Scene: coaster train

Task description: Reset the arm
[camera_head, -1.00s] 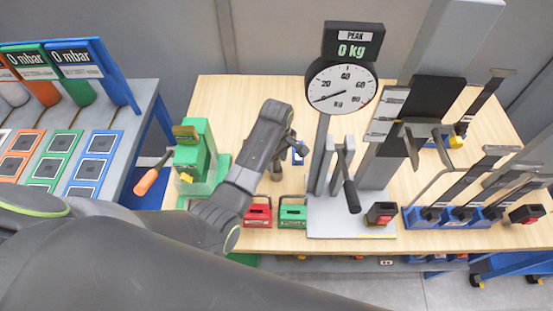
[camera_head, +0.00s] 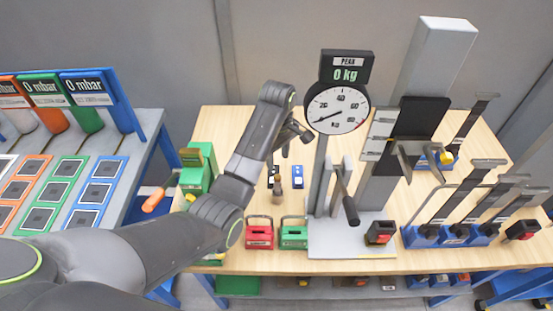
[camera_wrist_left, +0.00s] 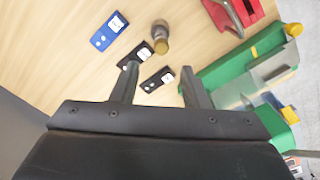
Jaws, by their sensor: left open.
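My left arm comes in from the left in the head view and bends over the wooden table (camera_head: 225,125). Its gripper (camera_head: 290,135) is small and partly hidden behind my wrist. In the left wrist view the two fingers (camera_wrist_left: 160,78) stand apart with nothing held between them. A small bottle-like piece with a tan end (camera_wrist_left: 160,38) is also there. My right gripper is out of view.
A green press with an orange handle (camera_head: 198,170) stands left of my forearm. Red (camera_head: 259,235) and green (camera_head: 293,236) blocks sit at the front. A dial gauge stand (camera_head: 337,107) and blue-based clamps (camera_head: 455,234) are at right. A rack of colored panels (camera_head: 62,185) is at left.

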